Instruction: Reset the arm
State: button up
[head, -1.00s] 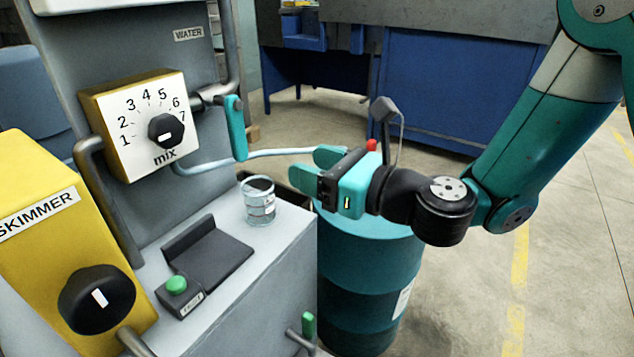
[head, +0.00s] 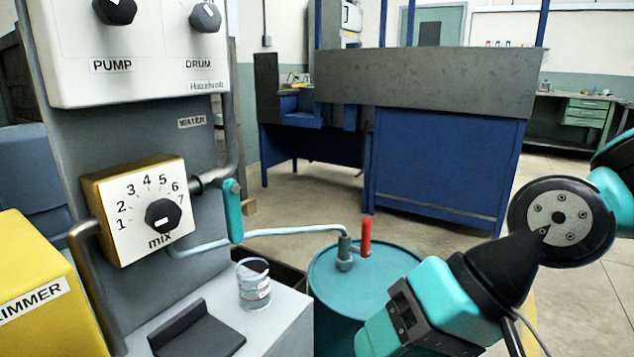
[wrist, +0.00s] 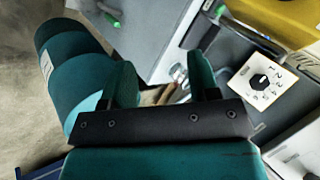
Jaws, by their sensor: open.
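My gripper (wrist: 160,62) is open and empty, with its two teal fingers spread apart in the wrist view. In the head view, the teal gripper body (head: 432,298) is at the lower right and tilts down to the left. Its fingertips are not visible there. It overlaps the right side of the teal drum (head: 335,270) in the picture. My arm is bent, with its round dark joint at the right edge of the head view. In the wrist view the drum (wrist: 70,70) lies left of the fingers.
The grey machine with the mix dial (head: 162,214) stands at left. A clear beaker (head: 254,288) stands on its ledge near a dark plate (head: 198,332). A hose runs to a fitting with a red handle (head: 366,236) on the drum. A blue workbench (head: 440,165) stands behind; open floor lies between.

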jog(key=s+d+r+n+h+p, duration=0.2)
jog(key=s+d+n+h, duration=0.2)
jog(key=d, duration=0.4)
notch_tip(320, 180, up, 28)
jog(key=p, duration=2.7)
jog(key=shift+w+a+p, duration=0.2)
jog(key=shift+a+p, duration=0.15)
jog(key=shift+p, duration=0.05)
jog(key=shift+f, duration=0.1)
